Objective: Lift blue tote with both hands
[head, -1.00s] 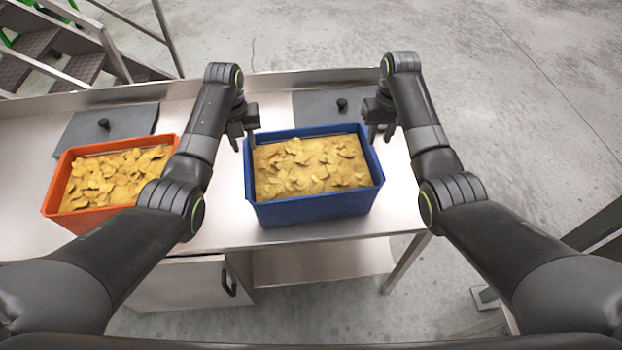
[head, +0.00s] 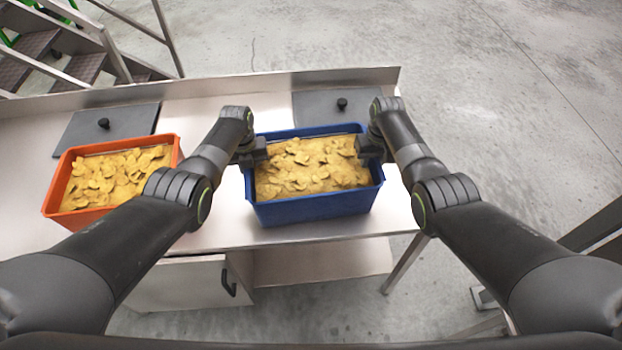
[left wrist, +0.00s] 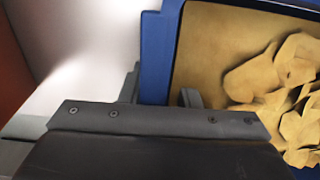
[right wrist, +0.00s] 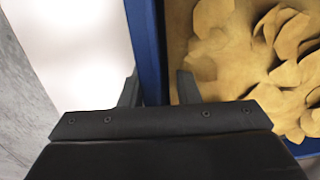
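The blue tote (head: 312,208) stands upright on the steel table, filled with yellow chip-like pieces (head: 310,165). My left gripper (head: 254,154) is at its left wall and my right gripper (head: 369,150) at its right wall. In the left wrist view, the fingers stand on either side of the blue wall (left wrist: 158,45), one outside and one inside, with a small gap at the inner finger. In the right wrist view, the fingers also straddle the blue wall (right wrist: 147,45), with a gap inside. Both grippers look open around the walls. The fingertips are partly hidden in the head view.
An orange tote (head: 92,222) of similar yellow pieces stands to the left on the steel table (head: 225,228). Grey plates with black knobs lie behind each tote, one at the left (head: 80,133) and one at the right (head: 318,105). Metal stairs (head: 60,45) are at the back left.

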